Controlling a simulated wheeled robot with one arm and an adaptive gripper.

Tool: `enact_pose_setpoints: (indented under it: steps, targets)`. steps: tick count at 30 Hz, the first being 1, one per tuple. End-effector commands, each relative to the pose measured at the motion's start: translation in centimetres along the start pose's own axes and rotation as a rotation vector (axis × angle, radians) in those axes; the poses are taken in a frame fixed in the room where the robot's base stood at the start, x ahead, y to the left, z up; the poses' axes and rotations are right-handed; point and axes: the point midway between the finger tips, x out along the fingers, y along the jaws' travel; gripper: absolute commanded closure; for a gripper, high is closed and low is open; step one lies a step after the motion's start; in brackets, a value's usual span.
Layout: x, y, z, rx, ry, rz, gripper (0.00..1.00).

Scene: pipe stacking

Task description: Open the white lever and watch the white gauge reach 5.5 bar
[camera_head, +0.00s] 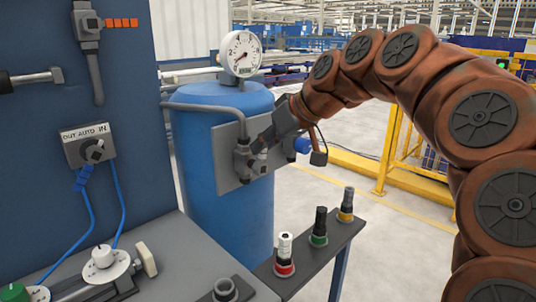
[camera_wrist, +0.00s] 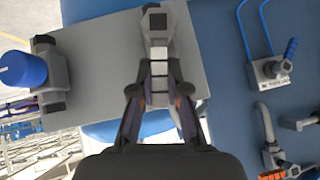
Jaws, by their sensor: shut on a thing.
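The white gauge (camera_head: 240,53) stands on top of the blue tank, its round face toward the camera. Its needle is too small to read. My gripper (camera_head: 262,146) is at the grey plate on the tank's front, beside a grey valve body (camera_head: 243,160). In the wrist view, my gripper's fingers (camera_wrist: 160,70) are closed on both sides of the white lever (camera_wrist: 159,54), which runs straight down from the dark valve body (camera_wrist: 157,20). In the head view the lever is mostly hidden by the gripper.
A blue-handled valve (camera_wrist: 22,70) sits on the same plate, apart from my gripper. The blue tank (camera_head: 222,100) is behind the plate. A small shelf (camera_head: 325,240) with red, green and yellow-banded pieces stands below. A blue panel with a switch box (camera_head: 88,148) is at left.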

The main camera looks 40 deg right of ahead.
Motion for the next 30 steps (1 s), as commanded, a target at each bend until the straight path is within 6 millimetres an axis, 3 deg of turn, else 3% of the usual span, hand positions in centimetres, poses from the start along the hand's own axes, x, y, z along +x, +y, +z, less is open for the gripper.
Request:
enact_pose_setpoints:
  steps: [12, 29, 30]
  targets:
    - [0.18, -1.07, 0.19, -0.133, -0.003, 0.129, 1.0]
    - [0.19, -1.19, 0.16, -0.149, -0.003, 0.146, 1.0]
    - [0.2, -1.19, 0.16, -0.149, -0.003, 0.146, 0.81]
